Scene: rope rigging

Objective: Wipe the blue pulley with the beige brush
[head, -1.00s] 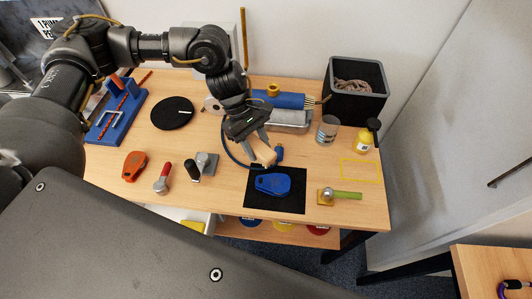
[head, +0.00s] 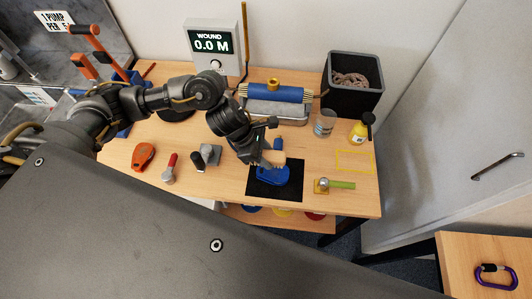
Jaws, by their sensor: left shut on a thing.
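The blue pulley (head: 271,178) lies on a black mat (head: 290,187) near the table's front edge. My left gripper (head: 268,160) is shut on the beige brush (head: 276,158), just over the pulley's far part. The brush covers part of the pulley; whether it touches the pulley I cannot tell for sure. My right gripper is not in view.
An orange pulley (head: 143,156), a red-handled tool (head: 170,169) and a small grey metal piece (head: 209,155) lie to the left. Behind stand a yellow bottle (head: 360,130), a can (head: 325,123) and a dark bin (head: 352,97).

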